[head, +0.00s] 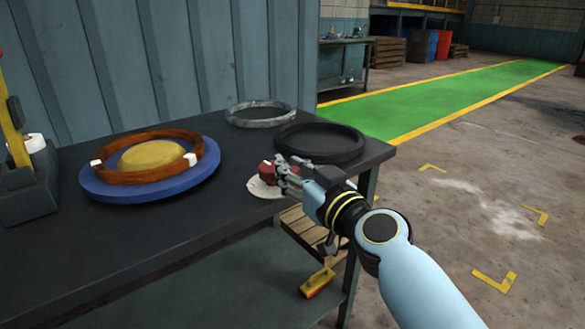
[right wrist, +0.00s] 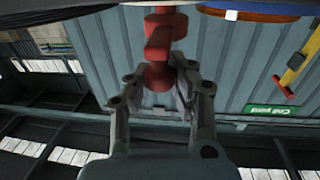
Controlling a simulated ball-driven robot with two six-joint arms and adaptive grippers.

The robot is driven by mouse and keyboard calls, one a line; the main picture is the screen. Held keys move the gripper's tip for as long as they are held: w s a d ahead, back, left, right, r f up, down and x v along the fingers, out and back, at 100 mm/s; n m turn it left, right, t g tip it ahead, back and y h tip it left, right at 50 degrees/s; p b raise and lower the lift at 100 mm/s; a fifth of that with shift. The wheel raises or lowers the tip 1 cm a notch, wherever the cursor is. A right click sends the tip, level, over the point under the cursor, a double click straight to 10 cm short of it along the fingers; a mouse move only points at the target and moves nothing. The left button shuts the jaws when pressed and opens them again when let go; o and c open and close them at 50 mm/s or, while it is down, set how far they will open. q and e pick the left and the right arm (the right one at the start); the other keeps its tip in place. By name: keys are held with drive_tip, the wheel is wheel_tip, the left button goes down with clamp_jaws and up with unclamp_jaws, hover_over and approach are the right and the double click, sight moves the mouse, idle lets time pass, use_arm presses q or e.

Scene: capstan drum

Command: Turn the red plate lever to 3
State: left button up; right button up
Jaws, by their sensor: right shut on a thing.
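The red lever (head: 266,172) stands on a small pale round plate (head: 262,189) near the table's right front edge. My right gripper (head: 283,168) reaches it from the right and is shut on its red end. In the right wrist view, the red lever (right wrist: 158,45) runs from the top edge down between the fingers of my right gripper (right wrist: 157,82). The fingers partly cover the lever in the head view. I cannot read any numbers on the plate. My left gripper is not in view.
On the dark table (head: 130,250), a blue disc (head: 170,190) carries a brown ring (head: 142,177) around a yellow centre. A grey ring (head: 261,115) and a black ring (head: 320,145) lie behind the lever. A yellow-and-red brush-like thing (head: 317,283) sits below the table.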

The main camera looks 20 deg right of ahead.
clamp_jaws()
drive_tip(key=shift+w, duration=0.1)
drive_tip(key=shift+f+b, duration=0.2)
drive_tip(key=shift+b, duration=0.1)
